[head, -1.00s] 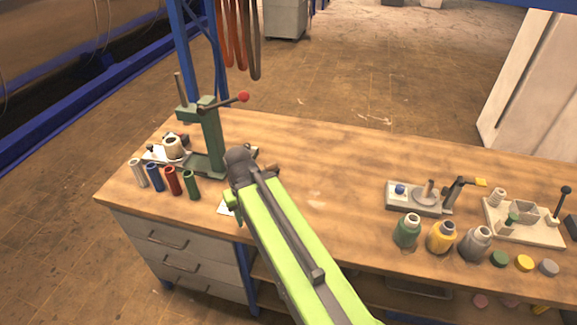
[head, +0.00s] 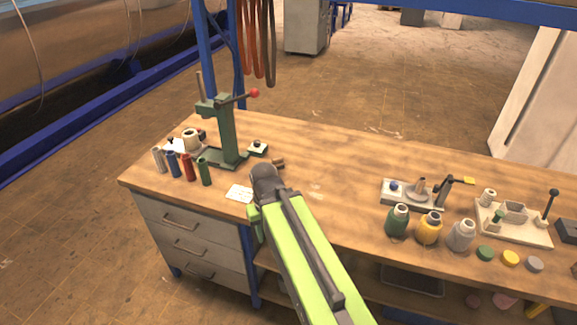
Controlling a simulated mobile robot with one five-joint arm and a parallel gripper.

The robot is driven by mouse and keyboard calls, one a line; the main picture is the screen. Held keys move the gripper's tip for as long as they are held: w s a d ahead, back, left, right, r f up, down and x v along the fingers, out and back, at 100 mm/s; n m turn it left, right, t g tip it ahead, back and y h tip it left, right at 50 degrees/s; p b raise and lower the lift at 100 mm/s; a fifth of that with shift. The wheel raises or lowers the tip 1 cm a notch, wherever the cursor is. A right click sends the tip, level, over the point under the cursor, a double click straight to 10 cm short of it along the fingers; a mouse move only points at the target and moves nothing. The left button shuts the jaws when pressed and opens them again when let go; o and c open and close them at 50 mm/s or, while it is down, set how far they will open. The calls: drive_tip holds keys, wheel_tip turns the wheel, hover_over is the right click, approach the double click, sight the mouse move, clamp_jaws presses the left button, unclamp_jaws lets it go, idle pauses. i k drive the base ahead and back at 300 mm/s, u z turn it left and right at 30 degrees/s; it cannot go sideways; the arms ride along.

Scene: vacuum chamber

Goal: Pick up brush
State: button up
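I cannot pick out a brush for certain. A small brown object (head: 278,163) lies on the wooden workbench (head: 330,165), just beyond the end of my arm; it is too small and partly hidden to identify. My green and grey arm reaches up from the bottom of the picture over the bench's front edge. Its rounded dark end is near the small brown object. My gripper's fingers do not show, so what they hold is hidden.
A green press (head: 227,135) stands at the bench's left, with several coloured cylinders (head: 181,166) and a white card (head: 239,193) nearby. Bottles (head: 429,228), coloured caps (head: 510,258) and fixtures (head: 512,220) stand at the right. The bench middle is mostly clear.

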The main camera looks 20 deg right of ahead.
sight(279, 161)
drive_tip(key=z, duration=0.25)
drive_tip(key=i, duration=0.5)
drive_tip(key=u, duration=0.9)
drive_tip(key=k, duration=0.95)
drive_tip(key=u, duration=0.4)
drive_tip(key=i, duration=1.1)
drive_tip(key=u, duration=0.05)
